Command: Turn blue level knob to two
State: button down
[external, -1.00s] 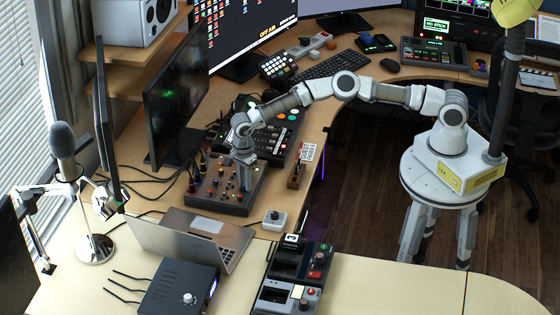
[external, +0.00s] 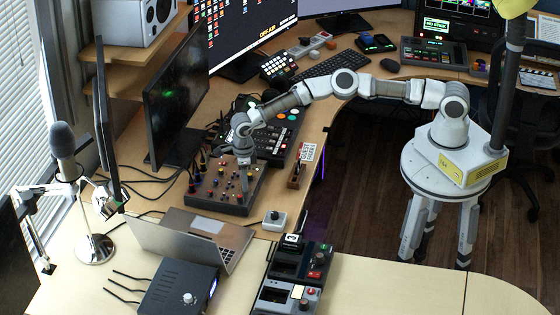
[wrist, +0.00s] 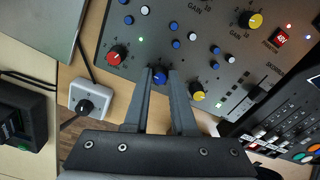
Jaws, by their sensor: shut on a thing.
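A grey mixer panel (wrist: 200,60) with red, yellow and blue knobs fills the top of the wrist view. It stands on the desk in the external view (external: 233,203). My gripper (wrist: 162,74) reaches its near edge, and its two fingers are closed around a blue knob (wrist: 160,78). The fingers partly hide this knob, and I cannot read its pointer or scale. In the external view my gripper (external: 244,192) points straight down onto the panel. A red knob (wrist: 116,55) is to the left and a yellow knob (wrist: 196,92) to the right.
An open laptop (external: 215,229) stands close beside the panel. A small white box with a black knob (wrist: 86,105) lies near its edge. A button console (wrist: 285,130) is on the right in the wrist view. Cables run behind the panel.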

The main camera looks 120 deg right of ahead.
jog(key=shift+m, duration=0.6)
jog(key=c, duration=0.7)
grip_release()
jog(key=shift+c, duration=0.2)
jog(key=shift+r, duration=0.15)
notch_tip(320, 180, up, 17)
jog(key=shift+p, duration=0.4)
jog(key=shift+r, duration=0.2)
